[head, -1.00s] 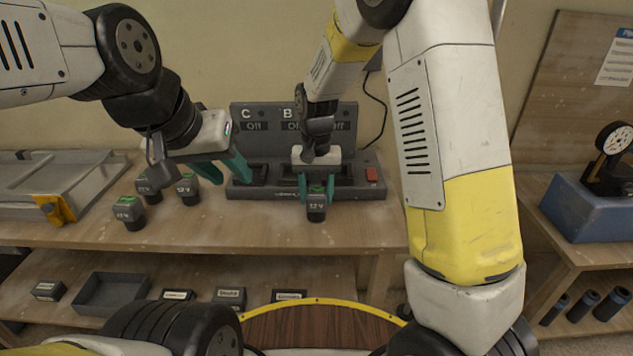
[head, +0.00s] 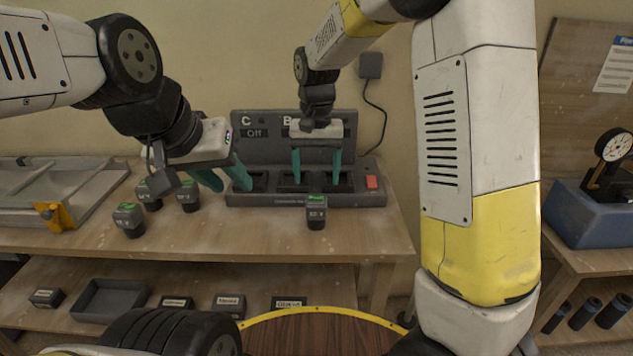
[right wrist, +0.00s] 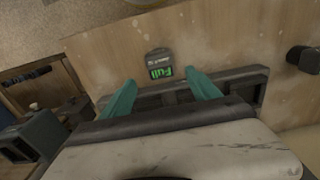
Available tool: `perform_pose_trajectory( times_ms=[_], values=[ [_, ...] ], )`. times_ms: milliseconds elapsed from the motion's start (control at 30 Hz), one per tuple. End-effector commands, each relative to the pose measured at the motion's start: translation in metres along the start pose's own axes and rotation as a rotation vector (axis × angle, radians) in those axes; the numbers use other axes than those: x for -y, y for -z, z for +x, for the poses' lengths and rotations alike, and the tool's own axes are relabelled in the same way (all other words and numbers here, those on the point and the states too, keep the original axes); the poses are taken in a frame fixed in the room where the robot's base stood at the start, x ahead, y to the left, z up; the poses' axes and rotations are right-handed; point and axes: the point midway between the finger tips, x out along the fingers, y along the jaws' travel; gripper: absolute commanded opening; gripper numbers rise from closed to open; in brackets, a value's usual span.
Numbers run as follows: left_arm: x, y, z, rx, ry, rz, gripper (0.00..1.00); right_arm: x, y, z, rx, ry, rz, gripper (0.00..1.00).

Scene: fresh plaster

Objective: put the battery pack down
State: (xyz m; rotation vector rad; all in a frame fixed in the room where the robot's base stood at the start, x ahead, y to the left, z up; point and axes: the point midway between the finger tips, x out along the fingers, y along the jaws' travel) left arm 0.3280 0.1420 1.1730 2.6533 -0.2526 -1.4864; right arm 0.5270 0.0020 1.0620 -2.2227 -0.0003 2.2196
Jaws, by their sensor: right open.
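The dark battery pack (head: 316,213) with a green display stands upright on the wooden bench, just in front of the charger (head: 290,200). It also shows in the right wrist view (right wrist: 160,66), where its display reads "Full". My right gripper (head: 317,180) is open and empty, its teal fingers apart above and behind the pack, over the charger's front. The pack lies beyond the fingertips and is not touched. My left gripper (head: 229,187) hangs open and empty at the charger's left end.
Several other battery packs (head: 129,219) stand at the left of the bench, near a grey tray fixture (head: 60,190) with a yellow clamp. A dial gauge on a blue block (head: 595,210) is at the right. The bench front right of the pack is clear.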

Motion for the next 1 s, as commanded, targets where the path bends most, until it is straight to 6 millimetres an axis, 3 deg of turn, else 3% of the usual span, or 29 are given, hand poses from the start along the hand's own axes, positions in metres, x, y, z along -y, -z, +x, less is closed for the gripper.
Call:
perform_pose_trajectory(
  times_ms=[100,267,467,700,1000],
  values=[
    [0.000,0.000,0.000,0.000,0.000,0.000,0.36,0.001,0.000,-0.021,-0.003,0.002,0.000,0.71],
    [0.000,0.000,0.000,0.000,0.000,0.000,0.36,0.000,0.000,-0.035,-0.001,0.001,0.000,0.71],
    [0.000,0.000,0.000,0.000,0.000,0.000,0.36,-0.028,-0.019,-0.063,-0.047,0.065,0.002,0.71],
    [0.000,0.000,0.000,0.000,0.000,0.000,0.36,-0.091,-0.087,-0.108,-0.221,0.189,-0.015,0.71],
    [0.000,0.000,0.000,0.000,0.000,0.000,0.36,-0.136,-0.173,-0.117,-0.467,0.207,-0.043,0.71]
  ],
)
